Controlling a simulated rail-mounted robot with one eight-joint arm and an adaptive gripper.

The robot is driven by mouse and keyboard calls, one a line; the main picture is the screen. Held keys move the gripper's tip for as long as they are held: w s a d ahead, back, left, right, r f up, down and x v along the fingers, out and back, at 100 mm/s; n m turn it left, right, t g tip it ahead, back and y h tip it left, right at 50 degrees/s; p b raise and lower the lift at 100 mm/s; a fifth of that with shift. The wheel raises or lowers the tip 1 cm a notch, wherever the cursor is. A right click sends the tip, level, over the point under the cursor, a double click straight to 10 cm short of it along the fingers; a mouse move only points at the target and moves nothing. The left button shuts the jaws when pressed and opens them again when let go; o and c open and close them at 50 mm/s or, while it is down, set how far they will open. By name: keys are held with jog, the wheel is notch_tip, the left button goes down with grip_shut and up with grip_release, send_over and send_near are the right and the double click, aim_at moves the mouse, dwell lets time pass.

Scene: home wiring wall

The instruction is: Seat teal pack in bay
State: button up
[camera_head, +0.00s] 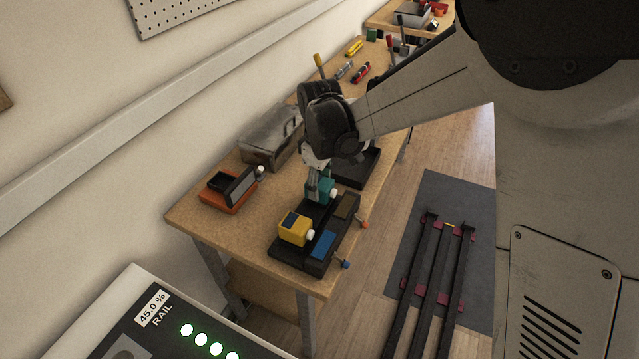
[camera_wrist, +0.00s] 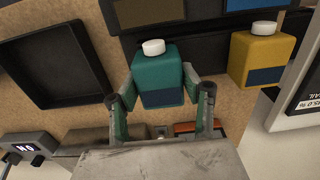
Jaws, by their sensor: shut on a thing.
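The teal pack (camera_wrist: 158,72) with a white knob is between my gripper's fingers in the wrist view. It also shows in the head view (camera_head: 320,191), below my wrist. My gripper (camera_wrist: 160,95) is shut on the teal pack, one finger on each side. The black bay holder (camera_head: 290,256) stands at the table's near end and has a brown panel and a blue panel on its front. The teal pack is at the holder's brown-panel end. I cannot tell whether it is fully down in its bay. A yellow pack (camera_head: 295,229) sits in the holder beside it.
A black tray (camera_wrist: 50,62) lies beside the holder. An orange-based device (camera_head: 229,190) and a grey metal box (camera_head: 270,138) stand on the wall side. Coloured tools lie farther back on the table (camera_head: 215,208).

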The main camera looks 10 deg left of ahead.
aim_at(320, 182)
jog(key=shift+f+b, duration=0.55)
jog(key=shift+f, duration=0.1)
jog(key=o, duration=1.5)
jog(key=shift+r, duration=0.1)
notch_tip(320, 182, up, 12)
jog(key=shift+f, duration=0.1)
jog(key=shift+d, duration=0.1)
